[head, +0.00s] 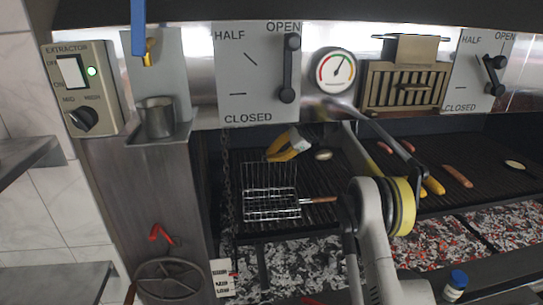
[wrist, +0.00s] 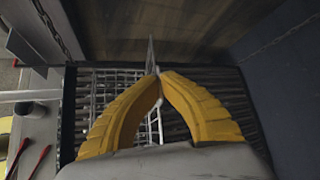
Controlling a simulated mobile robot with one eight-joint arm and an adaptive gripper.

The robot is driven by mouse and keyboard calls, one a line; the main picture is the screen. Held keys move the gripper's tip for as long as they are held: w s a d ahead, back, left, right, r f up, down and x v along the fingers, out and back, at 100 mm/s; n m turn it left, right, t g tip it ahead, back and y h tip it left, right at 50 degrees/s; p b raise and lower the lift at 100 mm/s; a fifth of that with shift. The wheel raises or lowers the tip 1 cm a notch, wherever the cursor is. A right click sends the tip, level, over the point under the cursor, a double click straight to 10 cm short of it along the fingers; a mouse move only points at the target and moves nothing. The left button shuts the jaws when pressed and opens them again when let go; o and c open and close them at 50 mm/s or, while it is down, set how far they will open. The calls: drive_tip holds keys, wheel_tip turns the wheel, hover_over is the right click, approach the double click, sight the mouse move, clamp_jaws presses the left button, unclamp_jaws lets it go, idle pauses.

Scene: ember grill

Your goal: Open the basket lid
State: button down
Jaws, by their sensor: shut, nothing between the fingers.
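The wire grill basket (head: 272,209) lies on the left grate with its wooden handle (head: 322,200) pointing right. Its wire lid (head: 269,174) stands up steeply from the basket's far side, so the basket looks open. In the wrist view the lid (wrist: 151,52) shows nearly edge-on just beyond my fingertips, with the basket's wires (wrist: 100,92) to the left. My gripper (head: 270,156) has yellow fingers and is behind the raised lid in the head view. In the wrist view the fingertips (wrist: 159,76) meet with nothing between them. I cannot tell whether they touch the lid.
Glowing coals (head: 435,243) lie below the grates. Sausages (head: 457,176) and corn (head: 434,186) lie on the right grate. A metal cup (head: 157,117) stands on a left ledge.

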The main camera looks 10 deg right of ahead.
drive_tip(key=shift+a+f, duration=0.1)
idle(0.3)
drive_tip(key=c, duration=1.6)
unclamp_jaws()
drive_tip(key=shift+w+a+f, duration=0.1)
drive_tip(key=shift+w+a, duration=0.05)
drive_tip(key=shift+w, duration=0.05)
drive_tip(key=shift+s, duration=0.1)
